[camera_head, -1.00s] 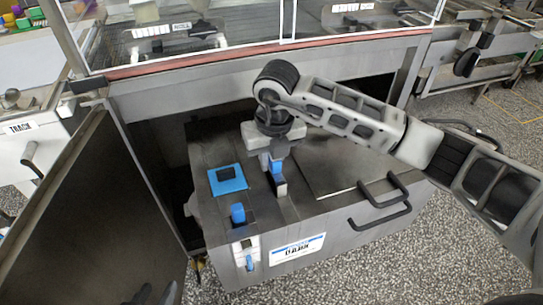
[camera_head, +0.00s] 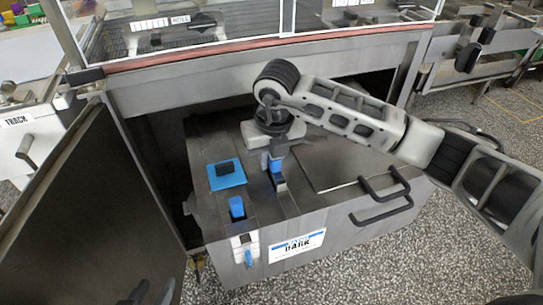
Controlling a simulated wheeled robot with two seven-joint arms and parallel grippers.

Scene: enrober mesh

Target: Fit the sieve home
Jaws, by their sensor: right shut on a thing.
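My right gripper (camera_head: 274,163) reaches in from the right and points down over the top of the grey tank (camera_head: 330,218). It is shut on a small part with a blue face (camera_head: 276,167), which I take to be the sieve's grip. The part sits at or just above a narrow strip on the tank top. The jaws and the tank hide the rest of the sieve, so I cannot tell how deep it sits. I cannot make out my left gripper in this view.
The tank stands partly out of the dark bay, with a black handle (camera_head: 382,202) at its right front. A blue pad with a black block (camera_head: 227,174) and a blue knob (camera_head: 237,207) stand left of the gripper. An open door (camera_head: 85,205) flanks the left.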

